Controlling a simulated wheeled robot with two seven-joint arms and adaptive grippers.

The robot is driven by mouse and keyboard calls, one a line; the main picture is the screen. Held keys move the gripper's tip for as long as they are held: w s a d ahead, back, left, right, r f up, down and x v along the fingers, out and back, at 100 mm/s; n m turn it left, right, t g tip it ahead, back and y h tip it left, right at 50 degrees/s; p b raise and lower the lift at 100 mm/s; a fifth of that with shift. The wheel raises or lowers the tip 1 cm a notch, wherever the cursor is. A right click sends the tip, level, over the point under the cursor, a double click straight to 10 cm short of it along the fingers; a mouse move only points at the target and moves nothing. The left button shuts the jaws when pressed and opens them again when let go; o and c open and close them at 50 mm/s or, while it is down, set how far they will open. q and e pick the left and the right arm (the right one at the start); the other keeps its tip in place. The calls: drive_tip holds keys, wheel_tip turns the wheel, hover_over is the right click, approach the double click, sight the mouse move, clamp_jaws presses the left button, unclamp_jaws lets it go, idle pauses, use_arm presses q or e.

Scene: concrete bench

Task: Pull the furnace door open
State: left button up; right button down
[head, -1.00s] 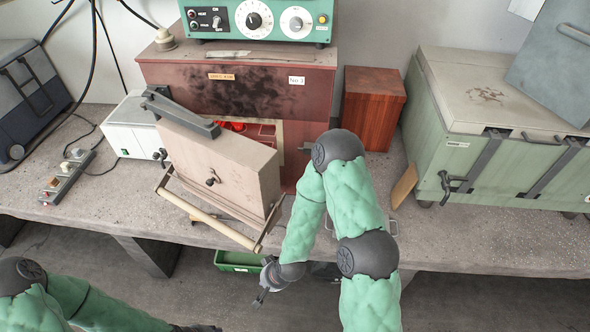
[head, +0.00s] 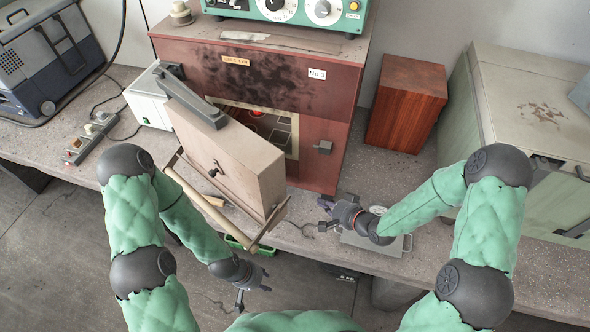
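The furnace (head: 325,150) is a reddish-brown box with a dark sooty patch on its front. Its beige door (head: 235,165) stands swung out to the left, with the opening and a red glow (head: 253,112) visible behind it. A wooden bar handle (head: 212,205) crosses the door's outer face on metal brackets. My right gripper (head: 322,214) is open and empty, right of the door and apart from the handle, near the bench front. My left gripper (head: 254,297) is open and empty, below the handle and in front of the bench edge.
A reddish wooden block (head: 406,103) stands right of the furnace. A green chest (head: 530,130) fills the far right. A white box (head: 150,100) and a power strip (head: 90,137) lie left of the door. A flat metal plate (head: 370,240) lies near my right gripper.

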wheel_tip(320, 180, up, 16)
drive_tip(key=s+y, duration=0.2)
drive_tip(key=y, duration=0.6)
drive_tip(key=w+a+b, duration=0.2)
drive_tip(key=a, duration=1)
drive_tip(key=shift+r+n+g, duration=0.15)
drive_tip(key=shift+n+g, duration=0.25)
